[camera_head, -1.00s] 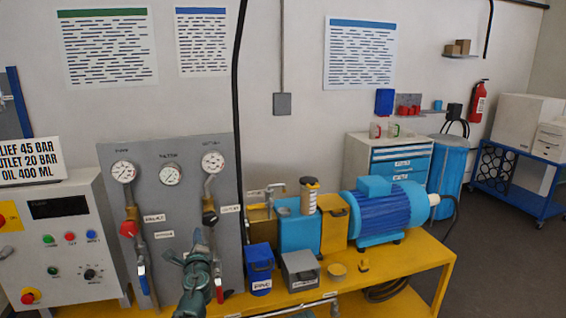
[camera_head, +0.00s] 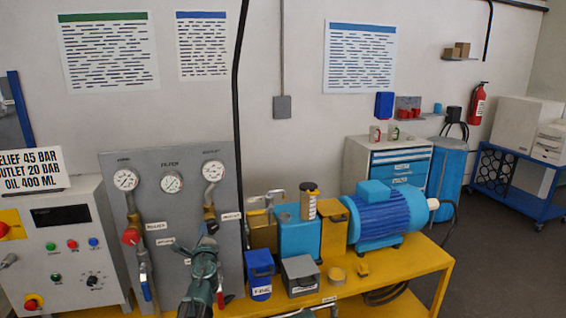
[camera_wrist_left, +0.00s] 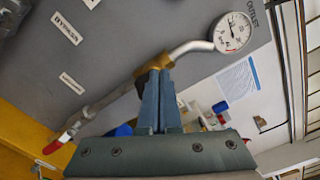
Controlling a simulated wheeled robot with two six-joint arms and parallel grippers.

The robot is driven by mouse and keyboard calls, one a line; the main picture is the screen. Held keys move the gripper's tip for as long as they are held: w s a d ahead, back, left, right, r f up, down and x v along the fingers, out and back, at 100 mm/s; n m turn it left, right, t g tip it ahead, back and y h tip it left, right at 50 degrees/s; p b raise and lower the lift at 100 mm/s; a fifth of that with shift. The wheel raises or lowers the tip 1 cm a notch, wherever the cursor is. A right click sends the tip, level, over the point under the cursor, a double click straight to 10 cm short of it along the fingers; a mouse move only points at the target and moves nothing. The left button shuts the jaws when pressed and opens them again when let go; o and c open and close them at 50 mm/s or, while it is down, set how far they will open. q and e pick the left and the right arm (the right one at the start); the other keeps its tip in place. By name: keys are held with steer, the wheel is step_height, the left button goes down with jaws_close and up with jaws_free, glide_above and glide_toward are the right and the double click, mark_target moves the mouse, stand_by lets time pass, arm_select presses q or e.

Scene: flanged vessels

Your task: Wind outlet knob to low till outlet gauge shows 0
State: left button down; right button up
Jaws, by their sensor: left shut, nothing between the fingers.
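The outlet gauge (camera_head: 213,171) is a round white dial at the upper right of the grey panel (camera_head: 170,215). It also shows in the left wrist view (camera_wrist_left: 232,32), with a thin dark needle whose reading I cannot make out. The outlet knob (camera_head: 211,227) is a dark knob on the brass regulator below that gauge. My left gripper (camera_head: 207,245) is just below and in front of the knob. In the left wrist view its fingers (camera_wrist_left: 159,85) are together and empty, their tips over the brass regulator (camera_wrist_left: 153,64); the knob is hidden there, so contact is unclear.
A red knob (camera_head: 131,236) and a blue-handled valve (camera_head: 146,290) sit on the panel's left pipe. A control box (camera_head: 62,245) stands to the left. A blue container (camera_head: 260,275), a grey box (camera_head: 300,275) and a blue motor (camera_head: 385,215) crowd the yellow bench (camera_head: 425,262) to the right.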

arm_select(q)
steer(key=x, duration=0.3)
steer(key=shift+d+f+b, duration=0.2)
steer(key=shift+f+b, duration=0.1)
steer(key=shift+b, duration=0.05)
stand_by(1.0)
steer(key=shift+s+a+f+b, duration=0.1)
steer(key=shift+a+f+b, duration=0.2)
steer(key=shift+f+b, duration=0.15)
steer(key=shift+s+a+f+b, duration=0.1)
steer(key=shift+a+f+b, duration=0.2)
steer(key=shift+f+b, duration=0.35)
steer(key=shift+f, duration=0.1)
steer(key=shift+s+a, duration=0.15)
steer(key=shift+a, duration=0.25)
